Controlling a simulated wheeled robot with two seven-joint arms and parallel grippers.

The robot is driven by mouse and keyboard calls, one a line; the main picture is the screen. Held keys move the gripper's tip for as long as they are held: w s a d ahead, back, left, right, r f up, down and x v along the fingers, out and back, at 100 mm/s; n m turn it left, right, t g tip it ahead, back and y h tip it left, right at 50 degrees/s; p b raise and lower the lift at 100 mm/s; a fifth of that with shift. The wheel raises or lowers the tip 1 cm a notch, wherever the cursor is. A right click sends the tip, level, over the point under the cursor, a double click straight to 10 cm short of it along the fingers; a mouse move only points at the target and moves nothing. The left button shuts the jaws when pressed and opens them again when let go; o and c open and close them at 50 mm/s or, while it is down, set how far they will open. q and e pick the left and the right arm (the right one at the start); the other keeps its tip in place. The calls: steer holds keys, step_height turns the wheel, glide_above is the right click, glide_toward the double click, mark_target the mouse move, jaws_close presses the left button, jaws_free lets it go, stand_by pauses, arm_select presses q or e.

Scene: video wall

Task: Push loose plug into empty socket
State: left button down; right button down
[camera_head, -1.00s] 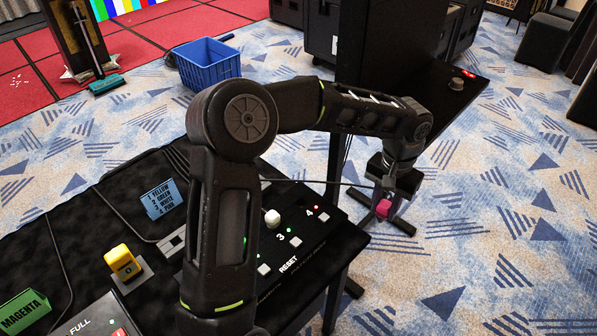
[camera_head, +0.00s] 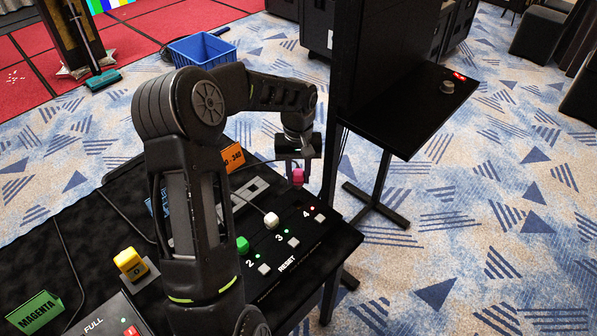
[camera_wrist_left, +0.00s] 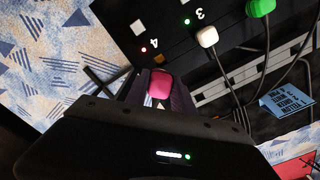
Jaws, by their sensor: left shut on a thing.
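My left gripper (camera_head: 298,168) is shut on a pink plug (camera_head: 298,177), which hangs above the far right part of the black socket panel (camera_head: 325,238). The pink plug also shows between the fingers in the left wrist view (camera_wrist_left: 160,84). On the panel, position 4 has a red light (camera_head: 313,208); the socket behind it is hard to make out. A white plug (camera_head: 271,221) stands at position 3 and a green plug (camera_head: 242,245) at position 2, each by a green light. My right gripper is not in view.
A dark stand with a knob (camera_head: 447,87) is at the right. Cables cross the table. Patterned floor lies beyond.

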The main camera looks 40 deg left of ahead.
mark_target(299, 189)
arm_select(q)
steer(key=shift+f+b, duration=2)
steer(key=shift+f, duration=1.05)
steer(key=shift+d+b, duration=0.1)
steer(key=shift+b, duration=0.2)
steer(key=shift+f+b, duration=1.15)
steer(key=shift+f, duration=0.25)
steer(key=c, duration=1)
jaws_free()
steer(key=shift+o, duration=0.4)
steer(key=o, duration=0.5)
